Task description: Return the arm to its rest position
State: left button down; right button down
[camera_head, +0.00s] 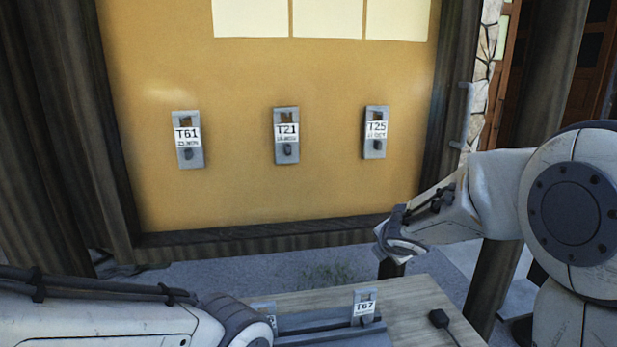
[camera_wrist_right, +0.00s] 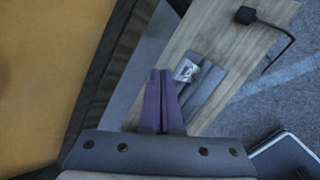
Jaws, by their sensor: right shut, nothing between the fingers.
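My right arm (camera_head: 470,205) reaches in from the right in the head view, its wrist bent down beside the board and above the back of the table. My right gripper (camera_wrist_right: 160,76) shows in the right wrist view with its two purple-grey fingers together and nothing between them. In the head view its fingers cannot be made out clearly. My left arm (camera_head: 110,318) lies low along the bottom left of the head view. Its gripper is out of view.
A yellow board (camera_head: 235,190) holds grey tagged holders T61 (camera_head: 188,138), T21 (camera_head: 287,135) and T25 (camera_head: 376,132). Below, a wooden table (camera_head: 405,305) carries a grey tray with holder T67 (camera_head: 364,305). A black plug (camera_head: 438,317) with a cable lies on the table's right side.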

jog(key=s+a+f+m+g, duration=0.3)
jog(key=s+a+m, duration=0.1)
jog(key=s, duration=0.8)
jog(key=s+a+f+m+g+y+b, duration=0.1)
jog(key=s+a+f+m+g, duration=0.2)
jog(key=s+m, duration=0.4)
jog(key=s+a+f+m+g+y+b, duration=0.1)
jog(key=s+a+f+m+g, duration=0.2)
jog(key=s, duration=1.4)
jog(key=a+m, duration=0.2)
jog(key=a, duration=0.1)
jog(key=shift+m, duration=0.4)
jog(key=shift+w, duration=0.1)
